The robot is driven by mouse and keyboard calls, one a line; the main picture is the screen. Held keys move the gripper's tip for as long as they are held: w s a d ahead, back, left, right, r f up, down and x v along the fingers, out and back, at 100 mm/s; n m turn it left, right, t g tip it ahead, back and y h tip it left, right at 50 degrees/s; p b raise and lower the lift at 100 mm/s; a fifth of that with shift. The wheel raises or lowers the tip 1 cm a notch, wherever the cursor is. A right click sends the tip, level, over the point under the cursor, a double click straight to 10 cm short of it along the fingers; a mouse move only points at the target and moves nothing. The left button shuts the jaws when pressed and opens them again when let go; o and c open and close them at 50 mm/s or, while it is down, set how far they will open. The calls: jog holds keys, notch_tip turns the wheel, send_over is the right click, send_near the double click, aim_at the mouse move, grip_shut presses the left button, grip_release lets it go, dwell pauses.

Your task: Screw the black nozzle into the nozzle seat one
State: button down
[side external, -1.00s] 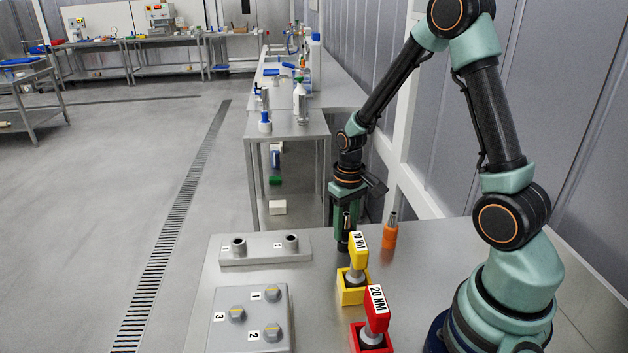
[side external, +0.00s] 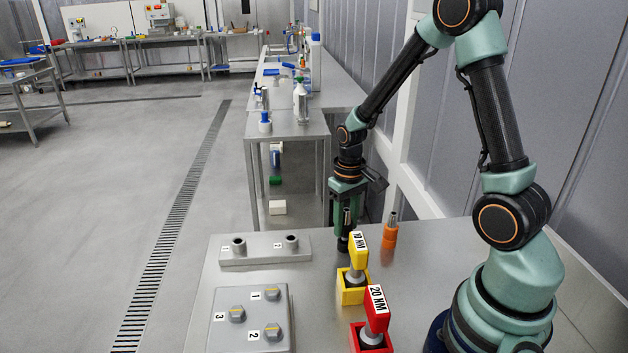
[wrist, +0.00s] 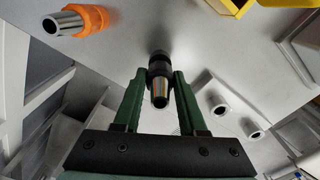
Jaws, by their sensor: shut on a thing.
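The black nozzle (wrist: 160,68) has a dark base and a metal tip, and stands between the fingers of my gripper (wrist: 157,85) in the wrist view. In the side view my gripper (side external: 346,222) points down and is shut on the nozzle, whose black base (side external: 342,245) shows low at the table top. I cannot tell whether it touches the table. Nozzle seat one (side external: 238,246) is the left socket on a grey block (side external: 265,256), and seat two (side external: 291,241) is the right one. Both sockets are empty and lie left of my gripper.
An orange nozzle (side external: 390,234) with a metal tip stands right of my gripper. A yellow 10 NM tool (side external: 358,255) and a red 20 NM tool (side external: 376,310) stand in holders in front. A grey plate (side external: 238,337) with numbered bolts lies at front left. The table between gripper and seats is clear.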

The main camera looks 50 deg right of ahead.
aim_at(346, 210)
jog(key=shift+r, duration=2.15)
jog(key=w+a+r+n, duration=0.2)
jog(key=w+a+n, duration=0.1)
jog(key=w+a, duration=0.5)
jog(key=w+a+r+n, duration=0.2)
jog(key=w+a+n, duration=0.1)
jog(key=w+a, duration=0.6)
jog(key=shift+w+a+r, duration=0.15)
jog(key=shift+a+r, duration=0.05)
jog(key=shift+r, duration=0.15)
jog(key=shift+f, duration=0.1)
jog(key=shift+f, duration=2.8)
jog(key=shift+f, duration=1.25)
